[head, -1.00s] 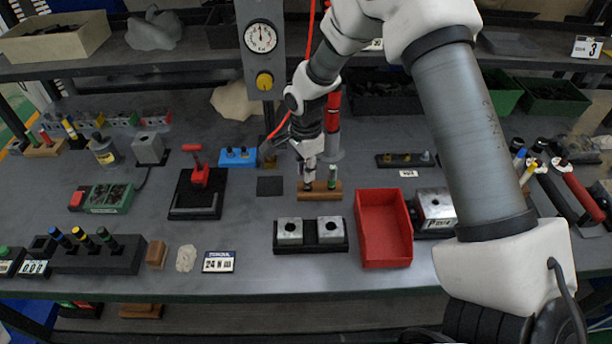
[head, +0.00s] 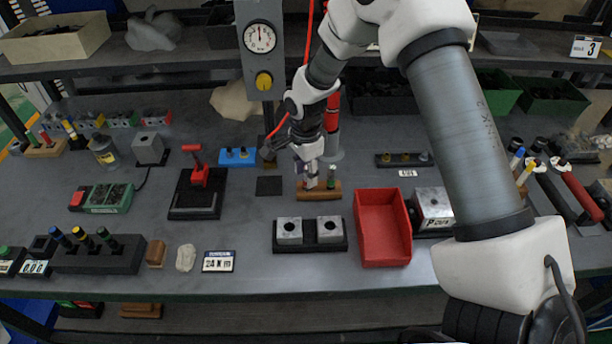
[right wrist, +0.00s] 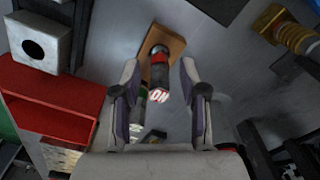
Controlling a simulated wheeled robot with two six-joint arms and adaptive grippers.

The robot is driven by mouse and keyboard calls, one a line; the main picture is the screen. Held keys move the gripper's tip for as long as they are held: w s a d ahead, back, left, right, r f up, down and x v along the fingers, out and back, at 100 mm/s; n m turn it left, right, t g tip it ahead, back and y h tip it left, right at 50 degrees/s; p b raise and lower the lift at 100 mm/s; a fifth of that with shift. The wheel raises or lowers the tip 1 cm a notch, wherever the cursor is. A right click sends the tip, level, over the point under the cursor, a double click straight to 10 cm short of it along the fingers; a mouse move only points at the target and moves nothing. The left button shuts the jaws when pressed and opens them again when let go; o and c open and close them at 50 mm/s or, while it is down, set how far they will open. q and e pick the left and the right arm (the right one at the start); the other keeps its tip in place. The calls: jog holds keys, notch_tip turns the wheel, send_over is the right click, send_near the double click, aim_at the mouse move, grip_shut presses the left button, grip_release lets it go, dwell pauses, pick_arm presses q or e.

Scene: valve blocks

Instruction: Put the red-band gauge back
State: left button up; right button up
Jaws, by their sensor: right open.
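The red-band gauge (right wrist: 159,72) stands in a small wooden stand (right wrist: 172,42) in the right wrist view. It has a dark end, a red band and white lettering. My right gripper (right wrist: 160,98) is open, with one finger on each side of it and gaps between. In the head view my right gripper (head: 312,182) is low over the left part of the wooden stand (head: 328,195) and largely hides the gauge. A green-banded gauge (head: 332,174) stands at the stand's right end; it also shows beside the left finger in the right wrist view (right wrist: 138,112). My left gripper is out of view.
In front are two metal valve blocks (head: 289,229) on a black base (head: 310,247). A red bin (head: 384,230) stands to their right. A grey post with a dial (head: 261,37) rises behind.

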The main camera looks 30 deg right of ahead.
notch_tip(320, 180, up, 11)
jog(key=shift+f+b, duration=0.1)
jog(key=shift+b, duration=0.4)
